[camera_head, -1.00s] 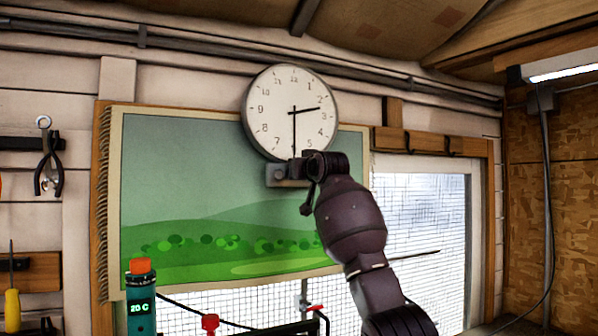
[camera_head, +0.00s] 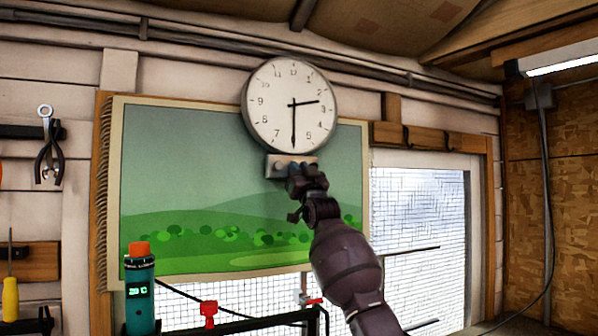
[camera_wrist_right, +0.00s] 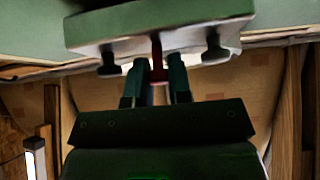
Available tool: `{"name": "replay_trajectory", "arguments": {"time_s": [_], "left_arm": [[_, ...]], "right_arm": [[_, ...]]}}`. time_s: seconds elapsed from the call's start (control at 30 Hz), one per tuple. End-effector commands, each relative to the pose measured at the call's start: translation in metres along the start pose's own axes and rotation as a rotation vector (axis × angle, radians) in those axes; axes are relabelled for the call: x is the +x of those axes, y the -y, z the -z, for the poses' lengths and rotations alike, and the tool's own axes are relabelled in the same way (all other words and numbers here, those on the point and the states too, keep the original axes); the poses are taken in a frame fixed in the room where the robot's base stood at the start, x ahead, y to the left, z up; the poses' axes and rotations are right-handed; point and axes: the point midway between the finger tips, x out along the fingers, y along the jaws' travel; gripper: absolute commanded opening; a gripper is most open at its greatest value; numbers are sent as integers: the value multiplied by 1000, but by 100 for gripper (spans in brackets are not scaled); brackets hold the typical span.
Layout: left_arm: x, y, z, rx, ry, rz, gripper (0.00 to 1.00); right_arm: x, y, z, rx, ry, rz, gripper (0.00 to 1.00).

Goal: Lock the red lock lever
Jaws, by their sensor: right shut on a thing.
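A small pale switch box (camera_head: 277,167) is on the wall just below the round clock. In the right wrist view the box (camera_wrist_right: 95,28) has a red lever (camera_wrist_right: 157,58) hanging from its underside, between two dark knobs. My right gripper (camera_head: 301,172) is at the box from below and covers part of its right side in the head view. In the right wrist view its two teal fingers (camera_wrist_right: 156,78) are on either side of the red lever, shut on it. The lever is hidden in the head view. My left gripper is not in view.
The clock (camera_head: 291,105) hangs directly above the box. A green landscape cloth (camera_head: 190,170) hangs behind it. A teal device with an orange top (camera_head: 140,290), a red clamp-like part (camera_head: 208,313) and a dark bar stand below. Pliers (camera_head: 48,150) hang at the left.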

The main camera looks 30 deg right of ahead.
Motion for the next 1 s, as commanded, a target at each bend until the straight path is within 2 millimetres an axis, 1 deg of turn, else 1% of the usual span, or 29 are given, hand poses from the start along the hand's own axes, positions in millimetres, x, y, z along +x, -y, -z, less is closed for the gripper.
{"name": "replay_trajectory", "arguments": {"time_s": [0.1,0.4,0.97,1.0], "left_arm": [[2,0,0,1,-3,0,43],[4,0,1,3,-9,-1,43],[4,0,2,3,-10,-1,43],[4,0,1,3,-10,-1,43]], "right_arm": [[-2,0,-4,0,-56,0,0],[-2,0,-6,1,-151,0,0],[-3,0,-6,0,-173,0,0],[-3,0,-6,0,-173,0,25]]}}
